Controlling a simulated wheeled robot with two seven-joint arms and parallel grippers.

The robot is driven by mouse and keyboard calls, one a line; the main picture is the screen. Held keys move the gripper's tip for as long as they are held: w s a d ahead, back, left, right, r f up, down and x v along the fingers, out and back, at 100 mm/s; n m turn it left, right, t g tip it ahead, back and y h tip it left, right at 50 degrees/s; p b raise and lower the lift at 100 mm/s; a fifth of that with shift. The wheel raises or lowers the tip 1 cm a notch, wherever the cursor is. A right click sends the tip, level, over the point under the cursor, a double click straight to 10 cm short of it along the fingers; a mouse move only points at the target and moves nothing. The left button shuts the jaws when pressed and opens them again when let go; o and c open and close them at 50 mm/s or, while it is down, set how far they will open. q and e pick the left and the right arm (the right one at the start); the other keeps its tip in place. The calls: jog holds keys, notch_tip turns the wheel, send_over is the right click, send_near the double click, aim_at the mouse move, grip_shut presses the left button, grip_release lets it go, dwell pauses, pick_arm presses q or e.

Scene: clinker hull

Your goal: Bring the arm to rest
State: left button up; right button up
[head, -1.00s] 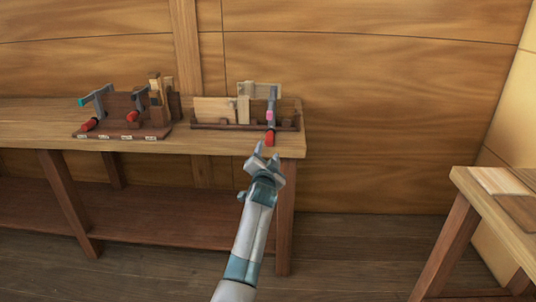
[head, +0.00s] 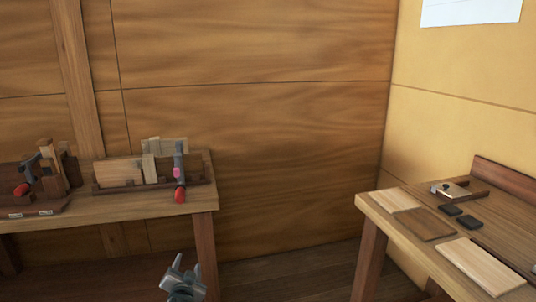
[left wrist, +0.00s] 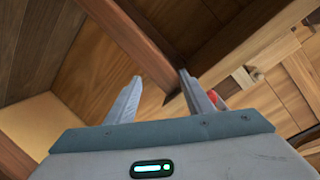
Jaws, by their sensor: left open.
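My left gripper (head: 184,277) is low in the head view, in front of and below the left bench's right end. Its two fingers stand apart with nothing between them. In the left wrist view the gripper (left wrist: 160,100) also shows open and empty, with bench timbers beyond it. A clamp with a red handle and a pink band (head: 179,172) stands at the right end of the rack on the bench, apart from the gripper. The rest of my left arm is out of the head view. My right gripper is not in view.
The left bench (head: 130,208) carries a rack of wooden boards (head: 118,172) and a clamp stand (head: 38,180) at the picture's left edge. A right bench (head: 392,215) holds flat boards (head: 483,265), dark blocks (head: 460,217) and a small tool (head: 450,189). Open floor lies between the benches.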

pick_arm(q)
jog(key=s+d+f+n+g+h+p, duration=0.1)
jog(key=s+d+f+g, duration=0.15)
jog(key=s+f, duration=1.1)
jog(key=s+d+f+g+h+p, duration=0.1)
jog(key=s+d+f+g+h, duration=0.15)
jog(key=s+f, duration=1.1)
jog(key=s+d+f+g, duration=0.1)
jog(key=s+f, duration=0.3)
jog(key=s, duration=0.5)
jog(key=s+d+f+n+g+p, duration=0.1)
jog(key=s+f, duration=0.4)
jog(key=s, duration=0.5)
jog(key=s+d+f+n+g+p, duration=0.1)
jog(key=s+f+g, duration=0.2)
jog(key=s, duration=0.7)
notch_tip(320, 180, down, 2)
jog(key=shift+s+f+h, duration=0.15)
jog(key=shift+f+h, duration=0.05)
jog(key=shift+h, duration=0.15)
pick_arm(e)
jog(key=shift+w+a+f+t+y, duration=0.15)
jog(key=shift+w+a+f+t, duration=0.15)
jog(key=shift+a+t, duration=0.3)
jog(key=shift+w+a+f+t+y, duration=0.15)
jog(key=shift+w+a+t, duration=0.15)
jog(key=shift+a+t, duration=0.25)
